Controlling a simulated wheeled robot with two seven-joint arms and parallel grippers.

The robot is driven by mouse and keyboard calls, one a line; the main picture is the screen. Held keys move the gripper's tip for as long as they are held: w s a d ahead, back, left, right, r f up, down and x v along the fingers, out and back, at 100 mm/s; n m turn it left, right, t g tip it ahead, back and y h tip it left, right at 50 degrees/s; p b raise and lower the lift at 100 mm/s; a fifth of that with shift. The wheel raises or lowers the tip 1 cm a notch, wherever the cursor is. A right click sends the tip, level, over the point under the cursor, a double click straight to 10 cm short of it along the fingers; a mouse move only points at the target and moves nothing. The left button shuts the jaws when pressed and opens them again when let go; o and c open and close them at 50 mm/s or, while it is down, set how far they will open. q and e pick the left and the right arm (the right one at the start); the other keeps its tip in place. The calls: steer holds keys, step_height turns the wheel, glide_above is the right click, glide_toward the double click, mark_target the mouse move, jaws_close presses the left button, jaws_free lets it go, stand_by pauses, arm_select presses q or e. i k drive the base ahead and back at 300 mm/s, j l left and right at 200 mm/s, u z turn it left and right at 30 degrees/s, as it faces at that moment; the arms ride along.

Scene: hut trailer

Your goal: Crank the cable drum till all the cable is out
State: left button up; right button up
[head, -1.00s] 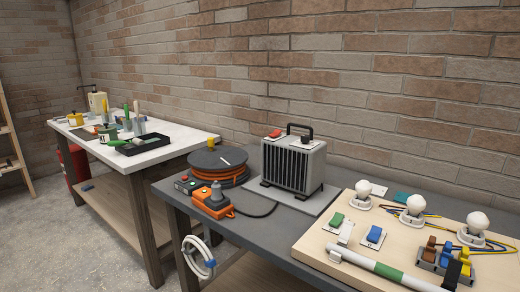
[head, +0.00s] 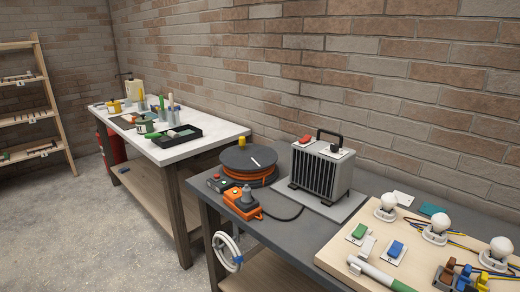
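The cable drum (head: 246,162) lies flat on the dark grey bench, with a dark round top and orange cable wound around its side. A short white mark or handle (head: 256,162) shows on its top; I cannot tell which. A yellow knob (head: 254,145) shows at the drum's back edge. An orange box with a grey plug (head: 243,202) sits in front of the drum. A black cord (head: 287,215) runs from it towards the heater. Neither of my grippers is in view.
A grey heater (head: 320,170) stands right of the drum. A wooden board (head: 335,257) with bulbs and switches fills the bench's right end. A white coiled cable (head: 227,252) hangs at the bench's front.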

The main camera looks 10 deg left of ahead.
mark_target(244, 164)
steer(key=i+j+z, duration=0.15)
steer(key=j+z, duration=0.4)
steer(key=i+j+z, duration=0.1)
steer(key=j+z, duration=0.2)
steer(key=j, duration=0.15)
steer(key=i+j+z, duration=0.15)
steer(key=j, duration=1.25)
steer(key=j+z, duration=0.15)
steer(key=j, duration=1.3)
steer(key=k+j, duration=0.15)
steer(key=j, duration=0.15)
steer(key=k+j, duration=0.3)
steer(key=j, duration=0.25)
steer(key=k, duration=0.2)
